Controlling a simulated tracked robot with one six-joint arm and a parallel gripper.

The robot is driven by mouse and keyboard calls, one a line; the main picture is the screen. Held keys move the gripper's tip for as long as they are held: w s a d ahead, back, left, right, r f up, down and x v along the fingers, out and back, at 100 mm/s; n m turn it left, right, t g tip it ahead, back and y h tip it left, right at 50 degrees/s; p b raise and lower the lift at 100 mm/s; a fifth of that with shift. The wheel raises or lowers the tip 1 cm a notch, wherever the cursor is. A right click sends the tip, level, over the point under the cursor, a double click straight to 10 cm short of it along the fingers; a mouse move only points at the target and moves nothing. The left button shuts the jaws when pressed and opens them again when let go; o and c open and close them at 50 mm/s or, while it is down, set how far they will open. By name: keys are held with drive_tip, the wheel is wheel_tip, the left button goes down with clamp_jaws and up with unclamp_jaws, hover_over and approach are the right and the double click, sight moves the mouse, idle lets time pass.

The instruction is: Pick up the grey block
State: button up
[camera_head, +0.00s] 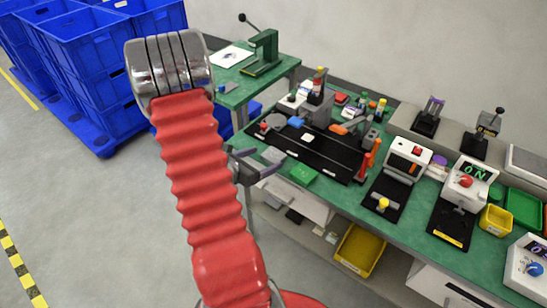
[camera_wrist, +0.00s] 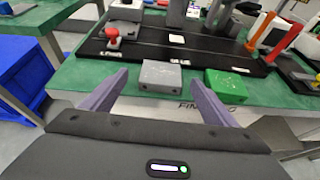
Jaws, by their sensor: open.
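The grey block (camera_wrist: 163,76) sits on the front edge of the green table, in the middle of the wrist view. My gripper (camera_wrist: 158,88) is open, with one purple-grey finger to the left of the block and one to the right. The fingers appear apart from the block, and the exact depth between them is hard to tell. In the head view the grey block (camera_head: 273,155) lies on the table beside my gripper (camera_head: 263,165), which is partly hidden behind my red arm.
A green block (camera_wrist: 228,82) lies just right of the grey block, close to the right finger. A black board (camera_wrist: 180,47) with a red knob (camera_wrist: 113,36) lies behind. Blue crates (camera_head: 90,50) stand at the left of the head view. A yellow bin (camera_head: 360,250) is below the table.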

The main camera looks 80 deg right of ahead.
sight(275, 154)
drive_tip(key=shift+x, duration=2.55)
drive_tip(key=shift+s+r, duration=0.15)
drive_tip(key=shift+c, duration=0.2)
drive_tip(key=c, duration=1.1)
